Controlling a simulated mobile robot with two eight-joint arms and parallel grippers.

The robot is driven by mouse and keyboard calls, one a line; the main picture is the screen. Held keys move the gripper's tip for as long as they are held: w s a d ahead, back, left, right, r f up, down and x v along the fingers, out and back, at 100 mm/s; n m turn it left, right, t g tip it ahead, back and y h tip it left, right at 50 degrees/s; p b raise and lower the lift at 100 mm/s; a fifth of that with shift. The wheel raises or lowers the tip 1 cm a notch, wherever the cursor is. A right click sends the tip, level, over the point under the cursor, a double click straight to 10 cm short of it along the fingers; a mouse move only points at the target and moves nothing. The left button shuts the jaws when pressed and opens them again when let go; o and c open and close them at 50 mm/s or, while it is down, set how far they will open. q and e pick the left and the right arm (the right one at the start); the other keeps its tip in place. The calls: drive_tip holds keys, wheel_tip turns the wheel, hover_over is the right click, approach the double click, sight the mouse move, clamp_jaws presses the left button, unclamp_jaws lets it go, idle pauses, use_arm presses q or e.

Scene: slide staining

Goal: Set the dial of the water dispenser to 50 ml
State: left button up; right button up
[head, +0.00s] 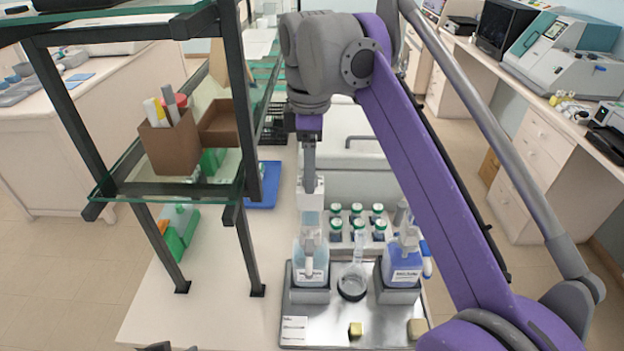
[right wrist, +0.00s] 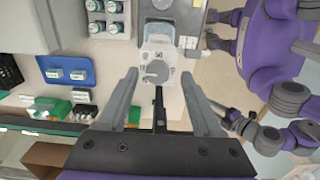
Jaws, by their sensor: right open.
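The water dispenser (head: 311,262) is a bottle with pale blue liquid and a white label, at the left of a metal tray (head: 375,330) in the head view. In the right wrist view its pale top with a round grey dial (right wrist: 157,72) lies just beyond my fingertips. My right gripper (head: 309,185) hangs above the dispenser. In the right wrist view its fingers (right wrist: 161,82) are spread wide and empty, one on each side of the dial, not seen touching it. The dial setting is too small to read. My left gripper (right wrist: 236,120) shows only partly and small at the right.
A second dispenser with blue liquid (head: 402,266) stands at the right of the tray, with a glass flask (head: 353,282) between. Behind stands a rack of green-capped bottles (head: 357,222). A dark-framed glass shelf (head: 236,90) rises at the left, with a blue tray (head: 263,186) beyond it.

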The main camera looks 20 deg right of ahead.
drive_tip(key=shift+f, duration=0.4)
drive_tip(key=shift+w, duration=0.1)
drive_tip(key=shift+w, duration=0.1)
clamp_jaws()
